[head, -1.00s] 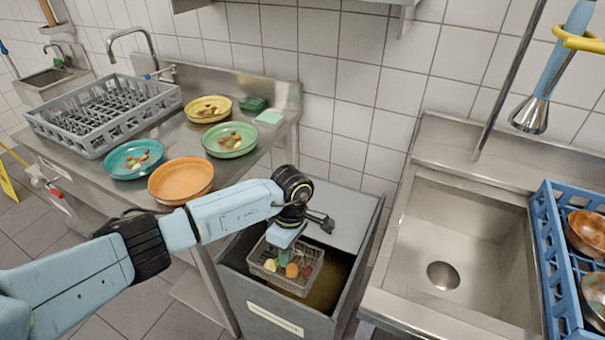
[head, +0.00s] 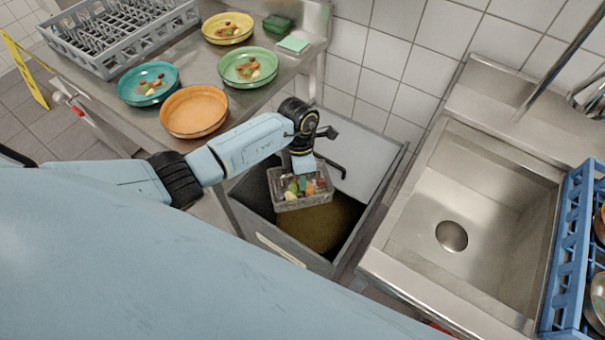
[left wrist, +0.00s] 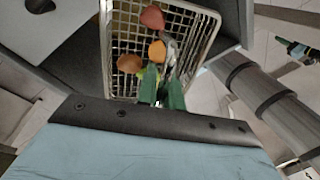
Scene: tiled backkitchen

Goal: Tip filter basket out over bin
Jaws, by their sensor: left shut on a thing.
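The filter basket (head: 303,203) is a small grey mesh basket with colourful food scraps in it. It hangs over the open top of the grey bin (head: 285,246), roughly level or slightly tilted. The bin's inside shows a brownish mass below the basket. My right gripper is not in view.
Left of the bin is a steel counter with an orange bowl (head: 194,111), a teal bowl (head: 148,83), a green bowl (head: 247,67) and a yellow bowl (head: 227,28). A grey dish rack (head: 118,40) stands behind. Right are a sink (head: 470,215) and a blue crate (head: 571,250).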

